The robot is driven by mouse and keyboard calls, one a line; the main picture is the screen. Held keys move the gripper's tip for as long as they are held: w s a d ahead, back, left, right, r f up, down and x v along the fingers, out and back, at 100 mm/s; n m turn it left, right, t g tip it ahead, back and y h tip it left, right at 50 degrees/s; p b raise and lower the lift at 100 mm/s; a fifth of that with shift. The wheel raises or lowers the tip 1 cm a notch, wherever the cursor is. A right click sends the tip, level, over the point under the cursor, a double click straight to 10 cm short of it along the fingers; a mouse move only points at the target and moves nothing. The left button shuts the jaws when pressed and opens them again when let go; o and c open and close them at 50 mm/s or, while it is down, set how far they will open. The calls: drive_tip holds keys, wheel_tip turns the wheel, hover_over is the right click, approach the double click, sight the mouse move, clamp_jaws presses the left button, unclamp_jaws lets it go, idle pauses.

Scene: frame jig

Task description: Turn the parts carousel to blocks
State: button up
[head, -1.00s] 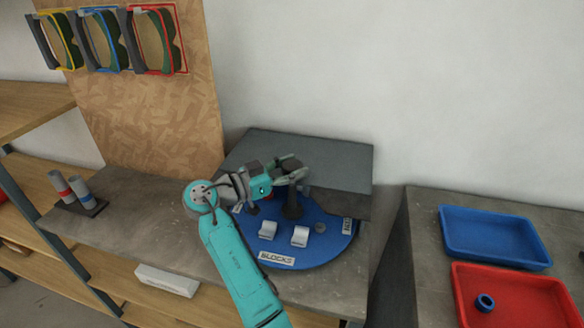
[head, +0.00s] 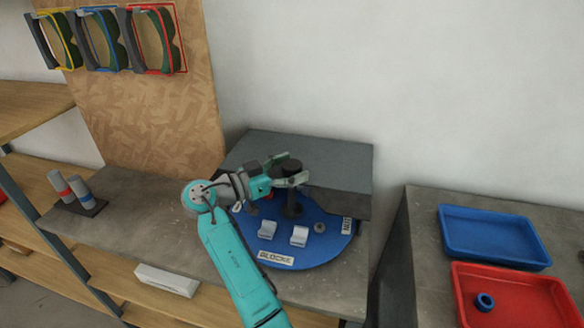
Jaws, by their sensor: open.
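The parts carousel is a round blue disc (head: 318,253) on the grey bench, partly under a dark grey cover. The "BLOCKS" label (head: 276,259) is at its front edge, facing me. Two light grey blocks (head: 299,236) sit on the disc behind that label. A dark post (head: 293,203) with a round knob top stands on the disc. My gripper (head: 297,176) is open at the top of this post, its fingers beside the knob. Whether they touch it, I cannot tell. My arm hides the disc's left part.
The grey cover (head: 330,160) stands close behind my gripper. A second label (head: 347,226) and a small grey nut (head: 319,228) are on the disc's right.

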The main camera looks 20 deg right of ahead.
drive_tip(key=v, duration=1.1)
drive_tip(key=shift+a, duration=0.4)
drive_tip(key=shift+s, duration=0.1)
